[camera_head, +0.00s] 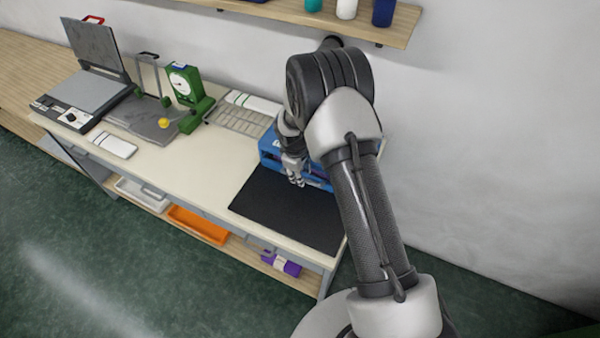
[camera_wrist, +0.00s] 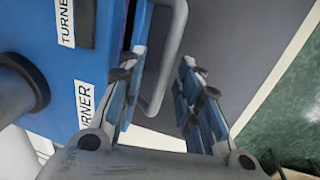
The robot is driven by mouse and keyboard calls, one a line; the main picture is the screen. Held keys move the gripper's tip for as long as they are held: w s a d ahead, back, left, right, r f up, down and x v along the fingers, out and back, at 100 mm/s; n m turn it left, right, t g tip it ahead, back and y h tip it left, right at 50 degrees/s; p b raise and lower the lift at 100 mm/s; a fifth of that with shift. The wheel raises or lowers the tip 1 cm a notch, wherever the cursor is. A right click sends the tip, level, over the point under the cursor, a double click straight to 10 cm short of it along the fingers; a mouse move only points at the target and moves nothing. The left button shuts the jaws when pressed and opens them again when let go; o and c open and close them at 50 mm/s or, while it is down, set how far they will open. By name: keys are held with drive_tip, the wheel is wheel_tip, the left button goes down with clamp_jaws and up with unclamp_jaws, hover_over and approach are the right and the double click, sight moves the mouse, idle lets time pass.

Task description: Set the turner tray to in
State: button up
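The turner is a blue box (camera_head: 268,146) at the back right of the bench, partly hidden by my arm. In the wrist view the blue box (camera_wrist: 60,100) fills the left side, with white "TURNER" labels. A grey loop handle (camera_wrist: 174,55) stands out from its face, beside a narrow dark gap. I cannot tell how far out the tray is. My gripper (camera_head: 295,180) is at the front of the box, above the dark mat. In the wrist view my gripper (camera_wrist: 163,92) is open, with fingers apart and the lower part of the handle between them, nearer the left finger.
A dark mat (camera_head: 275,205) lies clear before the box. To the left stand a grey rack (camera_head: 235,120), a green dial gauge (camera_head: 187,85), and a flat machine with a raised lid (camera_head: 95,50). A shelf (camera_head: 290,12) hangs above. An orange bin (camera_head: 198,224) sits below.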

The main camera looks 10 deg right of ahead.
wheel_tip(320, 180, up, 12)
drive_tip(key=s+a, duration=0.1)
drive_tip(key=shift+s+a+f, duration=0.2)
drive_tip(key=shift+s+f, duration=0.05)
drive_tip(key=shift+s, duration=0.15)
drive_tip(key=s+d+r+m+t+b, duration=0.25)
drive_tip(key=s+r+m+b, duration=0.35)
drive_tip(key=s+r, duration=0.9)
drive_tip(key=s+f+m+y+b, duration=0.1)
drive_tip(key=s+m+b, duration=0.3)
drive_tip(key=s, duration=1.3)
drive_tip(key=shift+s+b, duration=0.35)
drive_tip(key=shift+b, duration=0.15)
